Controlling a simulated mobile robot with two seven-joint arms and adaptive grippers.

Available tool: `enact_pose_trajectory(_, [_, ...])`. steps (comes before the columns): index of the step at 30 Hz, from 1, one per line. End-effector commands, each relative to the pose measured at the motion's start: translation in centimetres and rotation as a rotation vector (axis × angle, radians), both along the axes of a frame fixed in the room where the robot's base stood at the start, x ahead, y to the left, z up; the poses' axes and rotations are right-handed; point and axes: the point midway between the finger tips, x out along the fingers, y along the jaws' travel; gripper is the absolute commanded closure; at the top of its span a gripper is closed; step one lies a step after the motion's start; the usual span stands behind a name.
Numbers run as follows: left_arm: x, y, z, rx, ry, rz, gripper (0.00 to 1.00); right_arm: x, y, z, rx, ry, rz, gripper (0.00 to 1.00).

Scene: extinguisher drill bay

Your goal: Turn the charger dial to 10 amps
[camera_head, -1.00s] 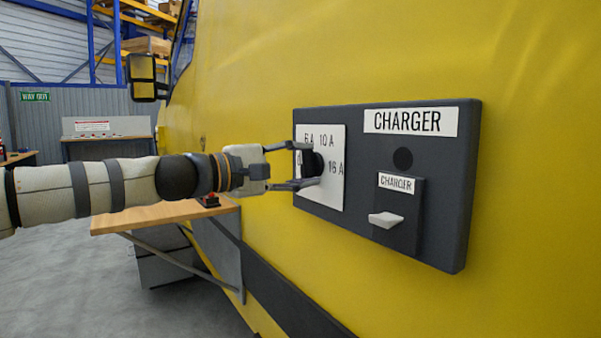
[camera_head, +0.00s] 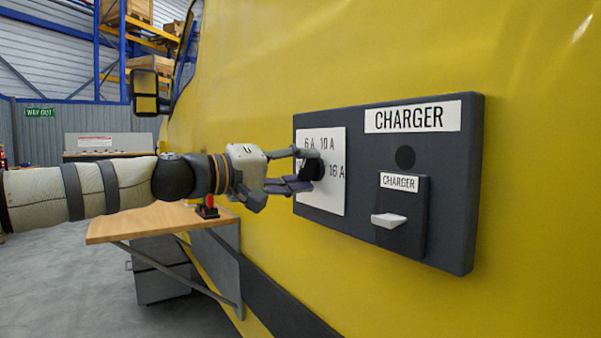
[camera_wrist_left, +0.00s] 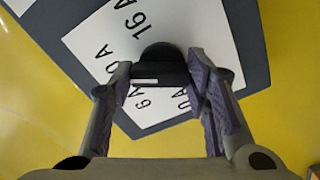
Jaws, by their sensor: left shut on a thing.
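The charger dial (camera_head: 318,170) is a dark round knob on a white plate (camera_head: 322,205) printed 6 A, 10 A and 16 A, with another label mostly hidden by the gripper. My left gripper (camera_head: 311,170) is shut on the dial, one finger on each side. In the left wrist view the dial (camera_wrist_left: 165,65) sits between the two fingers of the gripper (camera_wrist_left: 161,78). A short white mark shows on the dial near the left finger there. I cannot tell exactly which label it faces. My right gripper is in neither view.
The dark charger panel (camera_head: 455,230) is fixed to a yellow wall (camera_head: 540,150). Right of the dial is a smaller CHARGER unit with a pale lever (camera_head: 387,220). A wooden shelf (camera_head: 150,224) stands below my left arm, with a small red-and-black object (camera_head: 207,207) on it.

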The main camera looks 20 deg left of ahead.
Motion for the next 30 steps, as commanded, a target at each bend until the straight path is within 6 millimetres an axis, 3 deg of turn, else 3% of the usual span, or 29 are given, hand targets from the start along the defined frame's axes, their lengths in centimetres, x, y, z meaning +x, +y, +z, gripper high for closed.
enact_pose_trajectory(15, [0.01, 0.04, 0.10, 0.011, -0.011, 0.001, 0.85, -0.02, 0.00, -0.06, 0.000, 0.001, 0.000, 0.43])
enact_pose_trajectory(16, [0.01, 0.04, 0.10, 0.011, -0.011, 0.001, 0.50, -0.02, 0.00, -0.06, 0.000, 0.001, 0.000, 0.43])
enact_pose_trajectory(18, [0.00, 0.03, 0.10, 0.011, -0.011, 0.001, 0.37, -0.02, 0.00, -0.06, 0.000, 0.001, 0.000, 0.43])
enact_pose_trajectory(27, [-0.08, 0.11, 0.06, 0.010, -0.010, 0.000, 0.37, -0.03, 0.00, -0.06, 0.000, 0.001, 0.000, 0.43])
enact_pose_trajectory(30, [-0.96, 0.87, 0.17, 0.010, -0.012, 0.002, 0.37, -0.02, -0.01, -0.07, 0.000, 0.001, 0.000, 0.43])
